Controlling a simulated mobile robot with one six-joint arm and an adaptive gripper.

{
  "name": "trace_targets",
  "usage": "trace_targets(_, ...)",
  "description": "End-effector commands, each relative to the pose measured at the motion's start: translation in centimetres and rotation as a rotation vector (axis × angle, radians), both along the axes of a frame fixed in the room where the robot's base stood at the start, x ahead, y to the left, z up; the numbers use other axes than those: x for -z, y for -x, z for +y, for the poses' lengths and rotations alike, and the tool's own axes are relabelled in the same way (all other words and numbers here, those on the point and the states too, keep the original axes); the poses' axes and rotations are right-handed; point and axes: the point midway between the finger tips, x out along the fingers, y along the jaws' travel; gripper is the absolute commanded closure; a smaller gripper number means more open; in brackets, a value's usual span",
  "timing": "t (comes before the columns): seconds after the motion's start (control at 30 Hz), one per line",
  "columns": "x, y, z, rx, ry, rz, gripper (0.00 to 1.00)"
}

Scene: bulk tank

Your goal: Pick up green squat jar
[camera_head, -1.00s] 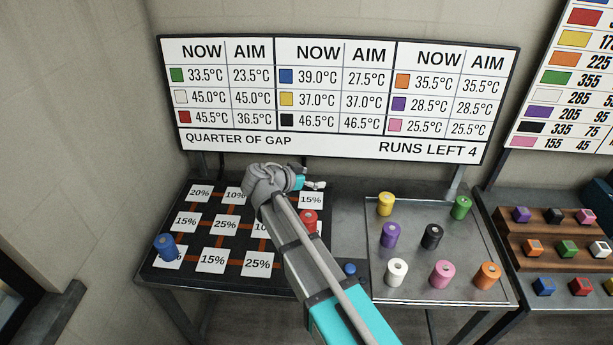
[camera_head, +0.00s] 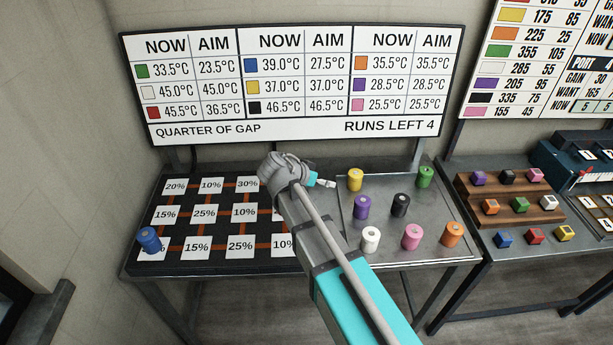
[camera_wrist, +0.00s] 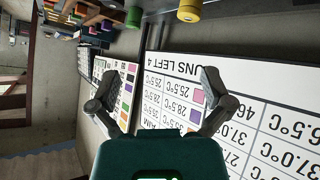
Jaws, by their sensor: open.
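The green squat jar (camera_head: 424,176) stands upright at the back right corner of the metal tray (camera_head: 381,244) in the head view. It also shows at the top edge of the wrist view (camera_wrist: 134,16), partly cut off. My gripper (camera_head: 325,183) is at the tray's back left edge, left of the yellow jar (camera_head: 355,180) and well apart from the green jar. In the wrist view my gripper (camera_wrist: 168,77) has its two fingers spread wide with nothing between them.
On the tray stand purple (camera_head: 361,206), black (camera_head: 400,204), white (camera_head: 370,238), pink (camera_head: 411,236) and orange (camera_head: 452,234) jars. A blue jar (camera_head: 149,239) stands on the black percentage board (camera_head: 136,264). The temperature sign (camera_head: 295,85) rises behind. A wooden step rack (camera_head: 508,203) is at right.

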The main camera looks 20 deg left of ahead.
Motion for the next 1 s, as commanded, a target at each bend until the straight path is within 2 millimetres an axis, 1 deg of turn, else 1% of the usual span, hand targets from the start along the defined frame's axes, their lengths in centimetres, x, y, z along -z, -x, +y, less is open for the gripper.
trace_targets(0.03,0.3,0.0,-1.2,0.005,0.0,0.023,0.0)
trace_targets(0.17,1.1,-0.2,-4.1,0.006,-0.003,0.101,0.0)
trace_targets(0.4,3.0,0.2,-11.2,-0.01,-0.032,0.29,0.0)
trace_targets(0.47,3.5,0.4,-12.9,-0.018,-0.046,0.335,0.0)
trace_targets(0.7,5.1,1.8,-19.2,-0.073,-0.119,0.5,0.0)
trace_targets(1.0,7.1,4.6,-25.7,-0.174,-0.243,0.65,0.0)
